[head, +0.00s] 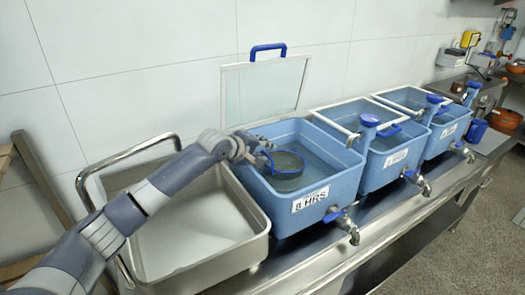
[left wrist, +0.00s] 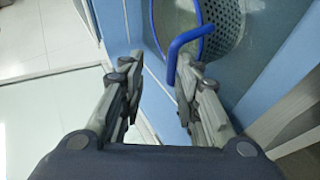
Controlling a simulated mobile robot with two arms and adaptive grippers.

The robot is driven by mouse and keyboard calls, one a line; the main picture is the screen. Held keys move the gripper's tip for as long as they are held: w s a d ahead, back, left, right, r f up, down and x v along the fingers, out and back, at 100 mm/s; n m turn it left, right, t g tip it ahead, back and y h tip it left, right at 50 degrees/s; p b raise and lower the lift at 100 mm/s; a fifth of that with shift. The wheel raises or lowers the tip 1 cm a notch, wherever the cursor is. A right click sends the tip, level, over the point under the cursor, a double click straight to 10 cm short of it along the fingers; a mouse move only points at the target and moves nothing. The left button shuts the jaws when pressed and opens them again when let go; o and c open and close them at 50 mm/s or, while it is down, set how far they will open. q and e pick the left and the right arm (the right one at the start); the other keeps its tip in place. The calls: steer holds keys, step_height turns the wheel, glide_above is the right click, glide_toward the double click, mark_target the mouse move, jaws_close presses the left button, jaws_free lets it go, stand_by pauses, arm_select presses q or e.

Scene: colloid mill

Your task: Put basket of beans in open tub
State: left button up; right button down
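The basket (head: 287,172) has a blue rim and dark mesh sides. It sits inside the nearest blue tub (head: 330,192), labelled "8 HRS", whose glass lid (head: 262,92) stands open behind it. In the left wrist view, the basket (left wrist: 228,22) shows perforated metal and a blue handle. My left gripper (head: 258,148) is at the tub's left side, beside the basket's handle. Its fingers (left wrist: 152,80) are apart with nothing between them; the right finger is close to the handle, and contact is unclear. The beans cannot be made out clearly. My right gripper is not in view.
An empty-looking steel basin (head: 190,225) with a raised bar handle stands left of the tub. Two more blue tubs (head: 392,160) with lids stand to the right. Taps (head: 345,225) stick out at the front over the steel counter. A tiled wall is behind.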

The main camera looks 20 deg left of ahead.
arm_select(q)
steer(key=p+v, duration=0.8)
steer(key=v, duration=0.4)
steer(key=shift+r+p, duration=0.4)
steer(key=shift+r, duration=0.2)
steer(key=shift+f, duration=0.1)
